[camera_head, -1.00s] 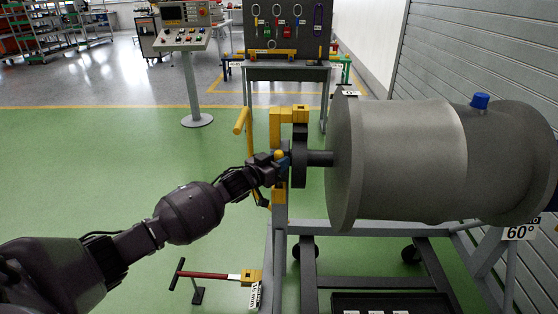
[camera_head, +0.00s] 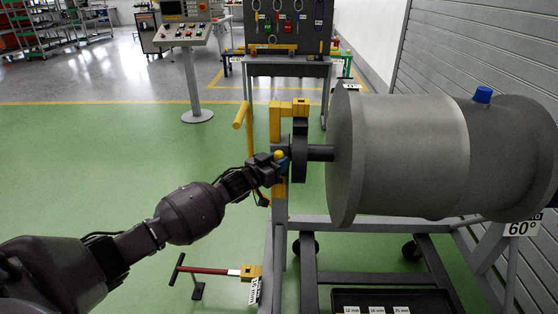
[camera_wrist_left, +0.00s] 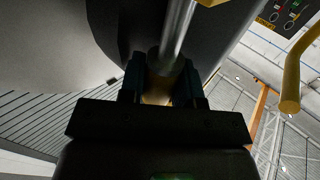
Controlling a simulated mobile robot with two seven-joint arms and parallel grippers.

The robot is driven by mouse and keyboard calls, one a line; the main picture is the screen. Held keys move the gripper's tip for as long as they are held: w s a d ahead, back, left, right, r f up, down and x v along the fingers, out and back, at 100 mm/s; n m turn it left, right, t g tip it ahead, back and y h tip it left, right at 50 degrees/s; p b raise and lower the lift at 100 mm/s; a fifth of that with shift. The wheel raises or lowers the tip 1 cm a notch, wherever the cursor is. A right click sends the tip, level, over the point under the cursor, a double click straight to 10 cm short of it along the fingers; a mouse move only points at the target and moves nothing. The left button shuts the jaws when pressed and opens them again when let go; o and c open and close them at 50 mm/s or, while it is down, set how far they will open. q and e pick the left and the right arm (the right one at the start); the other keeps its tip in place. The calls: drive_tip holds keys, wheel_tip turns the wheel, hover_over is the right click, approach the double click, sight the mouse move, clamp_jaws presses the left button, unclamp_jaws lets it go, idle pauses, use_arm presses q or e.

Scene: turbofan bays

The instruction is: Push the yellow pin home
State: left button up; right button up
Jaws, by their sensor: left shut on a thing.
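The yellow pin's rounded yellow end (camera_head: 279,154) shows at my left gripper (camera_head: 283,165), beside the yellow bracket post at the near end of the grey engine cylinder. In the left wrist view, my left gripper (camera_wrist_left: 161,88) is shut on a tan-yellow piece (camera_wrist_left: 157,92), which looks like the pin. A bright metal rod (camera_wrist_left: 178,30) runs up from between the fingers toward a yellow part at the top edge. How deep the pin sits is hidden by the fingers and bracket. My right gripper is not in view.
The grey engine cylinder (camera_head: 400,155) rests on a wheeled grey stand (camera_head: 281,245). A yellow handle (camera_head: 239,115) stands left of the bracket. A black tray (camera_head: 385,294) is at the bottom.

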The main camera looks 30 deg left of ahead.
use_arm(q)
drive_tip(key=shift+f+b, duration=0.45)
drive_tip(key=shift+f, duration=0.65)
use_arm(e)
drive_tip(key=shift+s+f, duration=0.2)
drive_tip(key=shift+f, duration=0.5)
use_arm(q)
drive_tip(key=o, duration=1)
drive_tip(key=shift+a, duration=0.1)
drive_tip(key=shift+o, duration=0.2)
drive_tip(key=shift+d, duration=0.2)
drive_tip(key=p+v, duration=0.1)
drive_tip(key=v, duration=1)
drive_tip(key=shift+a+p, duration=0.3)
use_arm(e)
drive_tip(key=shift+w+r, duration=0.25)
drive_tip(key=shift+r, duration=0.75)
use_arm(q)
drive_tip(key=shift+w, duration=0.1)
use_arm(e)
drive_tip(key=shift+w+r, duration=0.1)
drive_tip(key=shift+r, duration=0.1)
